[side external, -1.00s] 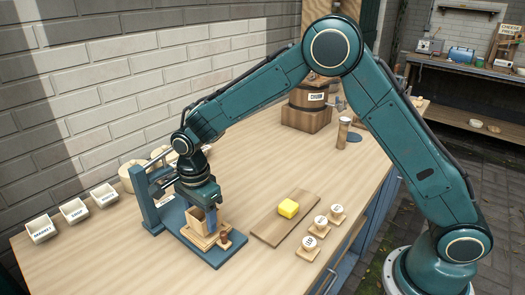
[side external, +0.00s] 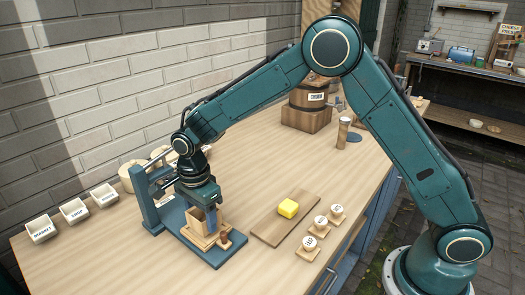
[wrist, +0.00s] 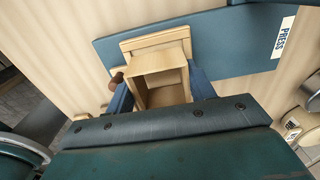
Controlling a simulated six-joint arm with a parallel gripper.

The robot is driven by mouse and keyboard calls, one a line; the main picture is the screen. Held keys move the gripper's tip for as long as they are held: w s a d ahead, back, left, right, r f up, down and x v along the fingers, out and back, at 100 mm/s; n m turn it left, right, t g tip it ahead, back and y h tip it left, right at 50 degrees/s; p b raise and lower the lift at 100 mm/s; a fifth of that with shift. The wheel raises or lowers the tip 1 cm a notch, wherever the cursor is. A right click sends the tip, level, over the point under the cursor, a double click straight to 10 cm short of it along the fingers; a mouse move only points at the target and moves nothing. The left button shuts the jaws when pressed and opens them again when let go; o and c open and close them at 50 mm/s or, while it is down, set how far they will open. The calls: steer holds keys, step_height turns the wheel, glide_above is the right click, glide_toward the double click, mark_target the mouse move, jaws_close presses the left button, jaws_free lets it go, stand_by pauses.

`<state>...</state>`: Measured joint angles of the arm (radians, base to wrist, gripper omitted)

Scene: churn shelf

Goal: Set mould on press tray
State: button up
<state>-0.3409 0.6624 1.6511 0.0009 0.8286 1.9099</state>
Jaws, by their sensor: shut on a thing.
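The mould is an open wooden box (side external: 197,218), also seen in the wrist view (wrist: 160,68) with its hollow inside showing. My gripper (side external: 204,212) is shut on the mould, with blue fingers on either side of it in the wrist view (wrist: 162,95). The mould is at the wooden press tray (side external: 205,241), whose edge shows beyond it in the wrist view (wrist: 155,42). The tray lies on the blue press base (side external: 216,256). I cannot tell whether the mould's underside touches the tray.
The blue press frame (side external: 144,200) stands close on the left. A brown knob (side external: 224,238) is at the tray's front. White bins (side external: 74,211) line the wall.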

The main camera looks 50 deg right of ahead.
steer(key=shift+f, duration=0.75)
stand_by(0.8)
steer(key=o, duration=1)
steer(key=c, duration=0.3)
steer(key=shift+r, duration=0.15)
steer(key=shift+c, duration=0.2)
steer(key=shift+r, duration=3.05)
